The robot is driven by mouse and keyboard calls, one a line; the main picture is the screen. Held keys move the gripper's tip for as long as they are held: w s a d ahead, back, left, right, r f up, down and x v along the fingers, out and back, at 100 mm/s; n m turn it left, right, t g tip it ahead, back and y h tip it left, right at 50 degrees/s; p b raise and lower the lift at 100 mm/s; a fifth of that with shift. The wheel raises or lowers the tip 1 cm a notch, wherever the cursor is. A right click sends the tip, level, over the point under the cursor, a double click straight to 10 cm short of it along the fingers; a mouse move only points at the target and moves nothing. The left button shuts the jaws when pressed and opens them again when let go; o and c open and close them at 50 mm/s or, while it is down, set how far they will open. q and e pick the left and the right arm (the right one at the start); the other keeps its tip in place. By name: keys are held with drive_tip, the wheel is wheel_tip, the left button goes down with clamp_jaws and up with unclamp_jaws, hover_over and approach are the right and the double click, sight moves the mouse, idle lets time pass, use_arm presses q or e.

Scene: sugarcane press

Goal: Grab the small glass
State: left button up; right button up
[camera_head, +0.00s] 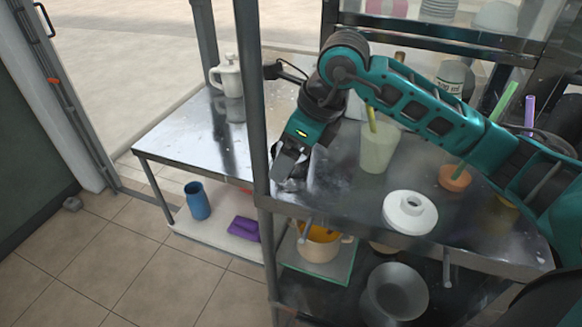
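My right arm reaches in from the right, and its dark gripper (288,167) points down at the near left corner of the metal worktop, beside the upright post. A small, pale, clear shape (293,185) shows at the worktop just below the fingers. It may be the small glass, but it is mostly hidden and blurred. I cannot tell whether the fingers are around it, or whether they are open or shut. A larger frosted cup (379,147) with a yellow-green stick stands behind and to the right. My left gripper is not in view.
A metal post (252,100) rises close left of the gripper. A white ring-shaped lid (410,212) and an orange cup (455,177) sit on the worktop to the right. A white jug (228,75) stands on the left table. Pots sit on the shelf below.

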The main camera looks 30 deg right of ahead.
drive_tip(key=c, duration=0.7)
